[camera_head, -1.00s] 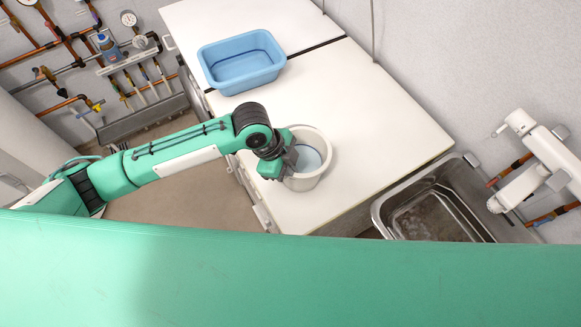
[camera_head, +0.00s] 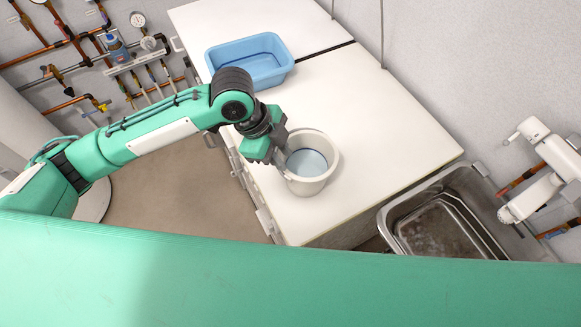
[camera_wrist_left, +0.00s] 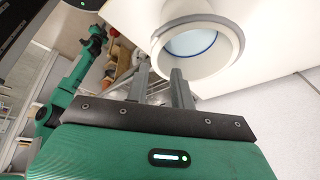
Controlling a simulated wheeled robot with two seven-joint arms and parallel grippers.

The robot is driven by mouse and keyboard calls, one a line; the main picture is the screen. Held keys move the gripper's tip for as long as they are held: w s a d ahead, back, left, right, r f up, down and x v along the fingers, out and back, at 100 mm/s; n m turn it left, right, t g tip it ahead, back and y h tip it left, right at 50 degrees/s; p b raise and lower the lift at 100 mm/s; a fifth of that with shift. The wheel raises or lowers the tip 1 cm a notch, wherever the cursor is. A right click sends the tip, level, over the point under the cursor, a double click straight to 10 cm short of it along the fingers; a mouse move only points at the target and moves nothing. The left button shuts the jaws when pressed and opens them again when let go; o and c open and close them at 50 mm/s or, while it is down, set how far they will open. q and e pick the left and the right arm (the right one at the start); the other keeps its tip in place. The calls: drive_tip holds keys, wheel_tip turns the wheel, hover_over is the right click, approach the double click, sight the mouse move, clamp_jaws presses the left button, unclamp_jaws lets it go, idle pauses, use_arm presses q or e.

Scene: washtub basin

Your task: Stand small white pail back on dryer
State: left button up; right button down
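The small white pail (camera_head: 322,178) stands upright on the white dryer top (camera_head: 375,130), near its front left edge. Its mouth faces up and shows a pale blue inside. It also shows in the left wrist view (camera_wrist_left: 232,40), just beyond the fingertips. My left gripper (camera_head: 283,163) is at the pail's left side, close to the rim. In the left wrist view its two fingers (camera_wrist_left: 160,72) are apart with nothing held between them. I cannot tell whether a finger touches the pail. My right gripper is not in view.
A blue basin (camera_head: 272,76) stands at the back left on the white top. A metal sink (camera_head: 392,213) with a white wall fixture (camera_head: 545,150) is at the right. Pipes and gauges (camera_head: 130,50) line the left wall. The dryer top right of the pail is clear.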

use_arm(q)
drive_tip(key=v, duration=0.3)
drive_tip(key=shift+r, duration=0.2)
drive_tip(key=shift+s+f, duration=0.1)
idle(0.3)
